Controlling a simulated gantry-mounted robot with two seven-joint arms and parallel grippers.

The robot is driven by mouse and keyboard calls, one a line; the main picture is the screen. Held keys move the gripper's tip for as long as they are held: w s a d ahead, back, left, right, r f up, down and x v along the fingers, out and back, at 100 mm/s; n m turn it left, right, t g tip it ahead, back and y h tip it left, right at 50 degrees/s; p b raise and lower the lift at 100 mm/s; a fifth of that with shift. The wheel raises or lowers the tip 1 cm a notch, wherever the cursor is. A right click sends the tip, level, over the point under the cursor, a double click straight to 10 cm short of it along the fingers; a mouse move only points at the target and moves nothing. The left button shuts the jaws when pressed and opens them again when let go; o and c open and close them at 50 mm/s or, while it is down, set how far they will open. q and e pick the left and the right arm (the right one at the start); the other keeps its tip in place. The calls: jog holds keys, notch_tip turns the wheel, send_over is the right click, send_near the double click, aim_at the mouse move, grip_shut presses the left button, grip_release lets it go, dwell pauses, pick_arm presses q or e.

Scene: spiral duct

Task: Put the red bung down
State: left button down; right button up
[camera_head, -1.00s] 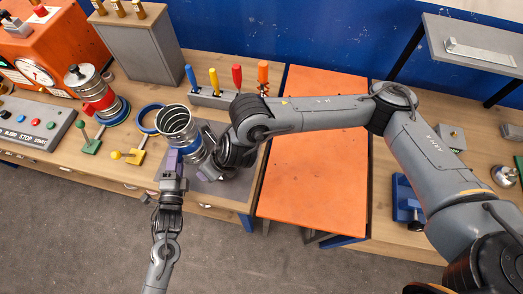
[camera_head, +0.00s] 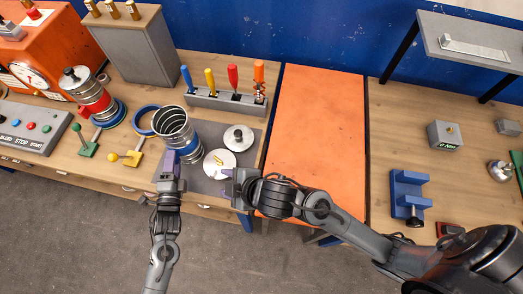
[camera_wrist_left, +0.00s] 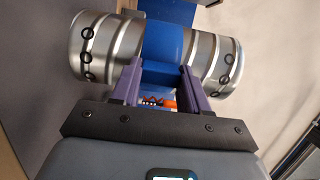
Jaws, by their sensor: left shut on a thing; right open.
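I cannot make out a red bung for certain in either view. My left gripper (camera_head: 172,162) is shut on the blue band of the silver spiral duct (camera_head: 174,125), which stands tilted with its open end up. The left wrist view shows the purple fingers (camera_wrist_left: 160,80) on either side of the blue band, with the ribbed duct (camera_wrist_left: 225,55) reaching out both ways. My right gripper (camera_head: 236,184) is open, low at the front edge of the grey mat (camera_head: 203,186), beside a white disc (camera_head: 215,170) with a yellow piece on it.
A grey knobbed disc (camera_head: 239,138) lies on the mat. A tool rack (camera_head: 222,100) stands behind. The orange panel (camera_head: 315,140) is clear. A small red item (camera_head: 449,229) lies at the right bench's front, partly hidden by my right arm.

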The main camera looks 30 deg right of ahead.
jog(key=s+d+f+m+g+h, duration=0.1)
jog(key=s+d+f+m, duration=0.2)
jog(key=s+d, duration=0.1)
jog(key=s+d+f+m+g+h, duration=0.1)
jog(key=s+d+f+m+g, duration=0.1)
jog(key=s+d+f+m, duration=0.1)
jog(key=s+d+f+m+g+h, duration=0.1)
jog(key=s+d+f+m+g, duration=0.1)
jog(key=s+d, duration=0.4)
jog(key=shift+s+d+f+m+h, duration=0.1)
jog(key=shift+d+f+m+h, duration=0.15)
jog(key=shift+d+m, duration=0.45)
jog(key=shift+s+d+f+m+h, duration=0.1)
jog(key=shift+d+f+m+h, duration=0.1)
jog(key=shift+d+m, duration=0.5)
jog(key=shift+w+a, duration=0.1)
pick_arm(q)
jog(key=shift+c, duration=2.4)
grip_release()
